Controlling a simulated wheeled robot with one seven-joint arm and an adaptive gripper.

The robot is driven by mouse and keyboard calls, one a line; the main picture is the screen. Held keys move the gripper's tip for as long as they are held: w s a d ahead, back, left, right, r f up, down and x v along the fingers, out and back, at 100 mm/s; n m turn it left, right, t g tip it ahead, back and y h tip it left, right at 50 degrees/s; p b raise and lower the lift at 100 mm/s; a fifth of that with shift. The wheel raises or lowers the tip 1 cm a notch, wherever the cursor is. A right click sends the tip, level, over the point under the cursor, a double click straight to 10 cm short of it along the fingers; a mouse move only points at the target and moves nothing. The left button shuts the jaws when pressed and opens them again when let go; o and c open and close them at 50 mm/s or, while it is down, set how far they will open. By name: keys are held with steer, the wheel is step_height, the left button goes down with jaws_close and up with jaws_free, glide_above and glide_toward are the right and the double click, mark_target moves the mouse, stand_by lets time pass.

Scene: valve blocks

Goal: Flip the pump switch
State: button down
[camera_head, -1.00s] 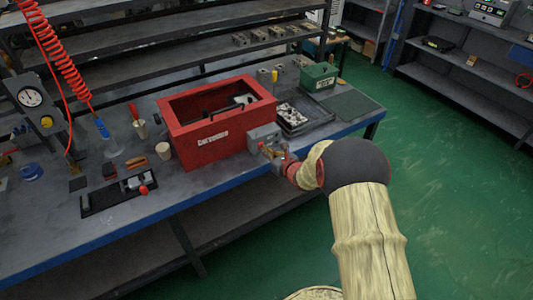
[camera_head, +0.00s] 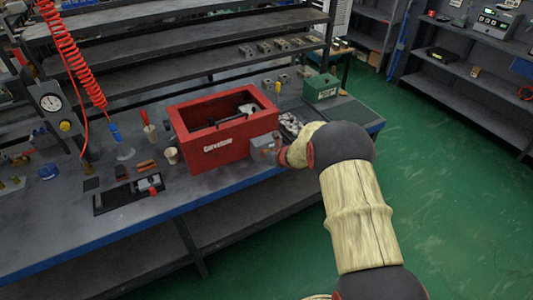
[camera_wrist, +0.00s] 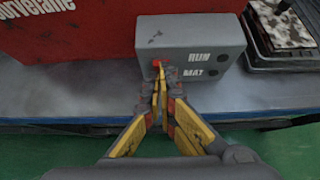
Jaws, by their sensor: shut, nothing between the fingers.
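The pump switch box is a small grey box (camera_wrist: 195,48) standing against the right end of the red tank; it also shows in the head view (camera_head: 261,150). Its front carries white lettering, dark round spots at the right and a small red switch (camera_wrist: 157,64) at the left. My gripper (camera_wrist: 160,82) has its yellow-and-grey fingers shut and empty. Its tips are right at the red switch and partly cover it; whether they touch it I cannot tell. In the head view my wrist hides most of the gripper.
The red tank (camera_head: 215,155) holds a dark tool. A dark tray of pale parts (camera_wrist: 290,30) lies right of the box, and a green box (camera_head: 320,88) stands behind. The bench's front edge (camera_wrist: 60,122) runs below my gripper. Green floor is clear at the right.

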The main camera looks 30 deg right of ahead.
stand_by(0.3)
steer(key=shift+r, duration=0.85)
steer(key=shift+f, duration=0.1)
